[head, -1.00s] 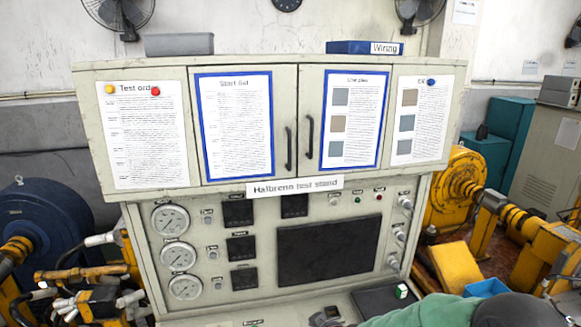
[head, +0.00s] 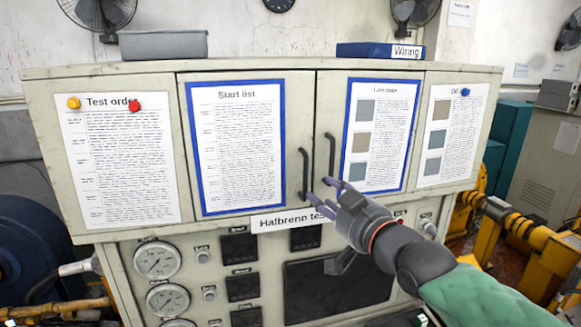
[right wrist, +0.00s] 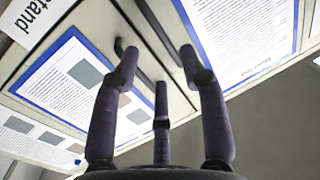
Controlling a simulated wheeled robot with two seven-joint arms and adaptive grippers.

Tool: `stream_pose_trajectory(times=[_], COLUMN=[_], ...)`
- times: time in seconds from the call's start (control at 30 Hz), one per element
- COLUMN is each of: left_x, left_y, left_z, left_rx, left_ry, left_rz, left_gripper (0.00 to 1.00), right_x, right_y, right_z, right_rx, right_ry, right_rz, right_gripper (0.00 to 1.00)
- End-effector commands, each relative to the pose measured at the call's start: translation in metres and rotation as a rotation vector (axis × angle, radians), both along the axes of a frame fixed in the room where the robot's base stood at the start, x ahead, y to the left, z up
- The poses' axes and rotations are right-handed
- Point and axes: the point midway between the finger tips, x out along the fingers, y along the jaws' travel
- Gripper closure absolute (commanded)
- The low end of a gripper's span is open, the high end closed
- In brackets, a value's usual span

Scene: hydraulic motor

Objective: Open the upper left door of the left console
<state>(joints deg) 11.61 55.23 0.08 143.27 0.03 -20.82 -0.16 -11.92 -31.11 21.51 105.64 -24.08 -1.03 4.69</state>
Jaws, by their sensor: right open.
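The console's upper left door (head: 283,88) is closed and carries the blue-framed "Start list" sheet (head: 237,150). Its dark vertical bar handle (head: 304,172) is at its right edge. It also shows in the right wrist view as the handle (right wrist: 157,25) at upper middle. My right gripper (head: 322,190), with purple fingers, is open and empty. It is in front of the lower ends of the two handles, with no clear grip on either. In the right wrist view its fingers (right wrist: 158,68) are spread towards the handles. My left gripper is not in view.
The closed right door (head: 333,100) has its own handle (head: 330,156) close beside the left one. A "Halbrenn test stand" sign (head: 285,220) is just below the doors. Gauges (head: 157,260) and a dark screen (head: 340,285) lie lower. A grey case (head: 163,45) and blue binder (head: 365,50) are on top.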

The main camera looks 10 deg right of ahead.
Motion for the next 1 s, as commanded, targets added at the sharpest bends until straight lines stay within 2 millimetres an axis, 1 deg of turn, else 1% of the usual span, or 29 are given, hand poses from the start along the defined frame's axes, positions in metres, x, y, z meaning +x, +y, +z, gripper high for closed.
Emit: stream_pose_trajectory(times=[0.03,0.13,0.27,0.6,0.7,0.83,1.0], left_x=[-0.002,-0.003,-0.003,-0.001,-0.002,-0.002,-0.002], left_y=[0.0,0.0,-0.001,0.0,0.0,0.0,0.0], left_z=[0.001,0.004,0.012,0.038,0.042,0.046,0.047], left_rx=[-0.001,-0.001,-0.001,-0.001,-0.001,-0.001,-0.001], left_ry=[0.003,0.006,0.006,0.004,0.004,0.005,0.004], left_rz=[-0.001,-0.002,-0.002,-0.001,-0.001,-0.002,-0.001], left_gripper=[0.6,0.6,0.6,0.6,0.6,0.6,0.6], right_x=[-0.002,0.001,0.015,0.073,0.086,0.097,0.102], right_y=[-0.002,-0.001,0.003,0.016,0.019,0.022,0.023], right_z=[0.006,0.008,0.008,0.007,0.006,0.005,0.005], right_rx=[0.002,0.001,0.001,0.002,0.001,0.001,0.002], right_ry=[-0.011,-0.013,-0.009,-0.008,-0.009,-0.01,-0.012], right_rz=[-0.002,-0.003,-0.001,-0.001,-0.001,-0.001,-0.002], right_gripper=[0.57,0.57,0.57,0.57,0.57,0.57,0.57])
